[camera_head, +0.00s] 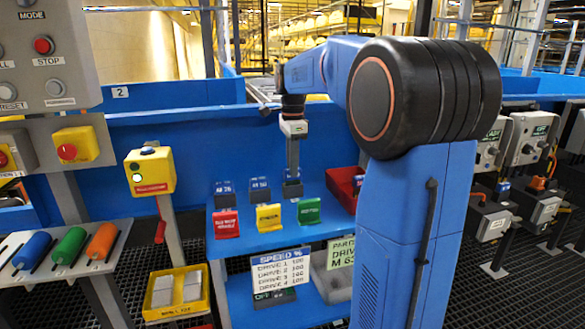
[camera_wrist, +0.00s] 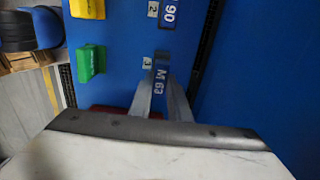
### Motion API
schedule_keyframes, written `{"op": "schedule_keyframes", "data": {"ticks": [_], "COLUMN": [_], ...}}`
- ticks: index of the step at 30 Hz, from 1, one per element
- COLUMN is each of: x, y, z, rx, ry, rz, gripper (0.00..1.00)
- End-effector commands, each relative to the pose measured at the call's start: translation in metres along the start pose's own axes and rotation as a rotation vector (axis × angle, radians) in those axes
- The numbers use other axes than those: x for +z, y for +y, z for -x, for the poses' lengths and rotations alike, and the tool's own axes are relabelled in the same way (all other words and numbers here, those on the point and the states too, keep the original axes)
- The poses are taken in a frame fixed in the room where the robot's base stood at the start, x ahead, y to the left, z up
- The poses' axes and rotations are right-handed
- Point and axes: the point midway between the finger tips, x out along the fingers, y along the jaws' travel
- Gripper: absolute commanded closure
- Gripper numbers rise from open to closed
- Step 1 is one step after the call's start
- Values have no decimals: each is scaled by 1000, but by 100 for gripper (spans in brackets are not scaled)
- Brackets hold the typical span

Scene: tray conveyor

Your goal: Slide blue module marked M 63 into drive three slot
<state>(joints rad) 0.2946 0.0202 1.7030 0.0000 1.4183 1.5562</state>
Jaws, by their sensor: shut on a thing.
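My gripper (camera_head: 292,170) points down over the right end of the row of modules on the blue shelf. It is shut on the blue module marked M 63 (camera_wrist: 160,79), whose white lettering shows between the two fingers in the wrist view. The module (camera_head: 292,188) shows below the fingers in the head view. A small label 3 (camera_wrist: 146,62) is beside it. I cannot tell whether the module is seated or just above the shelf. The blue module marked M 90 (camera_wrist: 170,14) stands beside label 2 (camera_wrist: 152,9).
Another blue module (camera_head: 223,188) stands at the left of the row. Red (camera_head: 226,224), yellow (camera_head: 268,218) and green (camera_head: 309,211) blocks line the shelf front. A red bin (camera_head: 343,184) is close on the right. A speed sign (camera_head: 281,270) hangs below.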

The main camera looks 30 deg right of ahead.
Motion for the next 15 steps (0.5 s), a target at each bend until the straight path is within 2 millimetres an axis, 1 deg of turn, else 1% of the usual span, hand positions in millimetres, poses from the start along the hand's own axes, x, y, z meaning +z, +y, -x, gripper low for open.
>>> {"op": "schedule_keyframes", "data": {"ticks": [15], "x": [0], "y": [0], "z": [12], "rx": [-1], "ry": [0], "rz": [0], "gripper": [100]}}
